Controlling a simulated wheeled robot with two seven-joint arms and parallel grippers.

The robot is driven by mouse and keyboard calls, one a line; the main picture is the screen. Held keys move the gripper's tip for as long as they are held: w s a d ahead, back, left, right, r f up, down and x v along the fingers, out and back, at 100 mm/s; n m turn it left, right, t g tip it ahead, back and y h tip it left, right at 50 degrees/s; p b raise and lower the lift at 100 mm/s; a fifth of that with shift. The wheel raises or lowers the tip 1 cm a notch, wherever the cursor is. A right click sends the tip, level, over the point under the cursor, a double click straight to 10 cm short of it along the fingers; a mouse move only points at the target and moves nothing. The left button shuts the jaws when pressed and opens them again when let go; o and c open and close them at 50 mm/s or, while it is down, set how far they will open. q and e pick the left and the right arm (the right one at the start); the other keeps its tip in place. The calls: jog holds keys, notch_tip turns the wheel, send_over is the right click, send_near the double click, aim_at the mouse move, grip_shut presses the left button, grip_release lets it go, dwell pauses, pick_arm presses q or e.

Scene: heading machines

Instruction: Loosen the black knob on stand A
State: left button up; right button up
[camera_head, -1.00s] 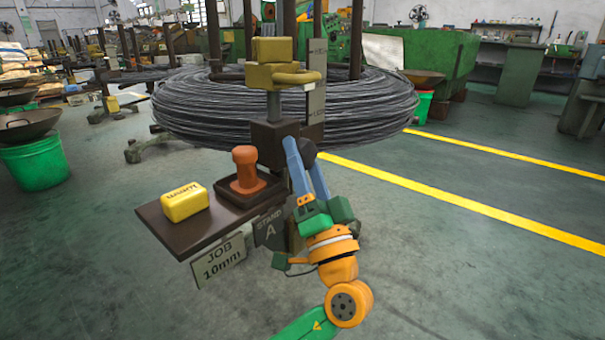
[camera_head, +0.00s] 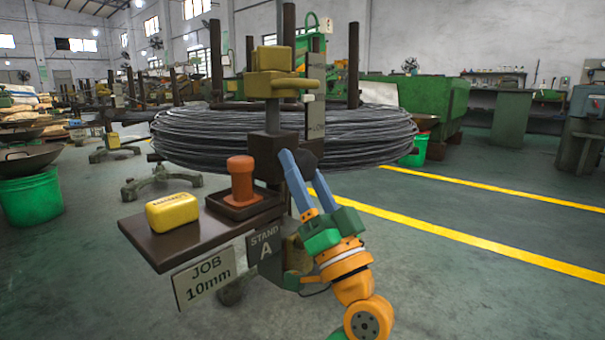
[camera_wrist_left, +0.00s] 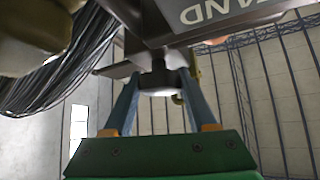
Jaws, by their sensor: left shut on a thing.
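Stand A carries a sign reading STAND A (camera_head: 265,248) below its brown shelf (camera_head: 150,240). The black knob (camera_head: 308,158) sits on the stand's dark block, under the yellow top piece (camera_head: 276,75). My left gripper (camera_head: 301,165), with blue fingers, is shut on the knob, one finger on either side of it. In the left wrist view the fingers (camera_wrist_left: 157,75) reach up beside a dark part with a pale round end (camera_wrist_left: 157,92), probably the knob. My right gripper is not in view.
A yellow block (camera_head: 172,212) and an orange-brown knobbed piece in a dark tray (camera_head: 250,205) stand on the shelf. A JOB 10mm sign (camera_head: 205,275) hangs from its front edge. A large wire coil (camera_head: 200,140) lies right behind. Floor to the right is clear.

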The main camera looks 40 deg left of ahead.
aim_at(306, 178)
pick_arm(q)
jog(key=o, duration=1.1)
jog(key=v, duration=0.7)
jog(key=shift+d, duration=0.1)
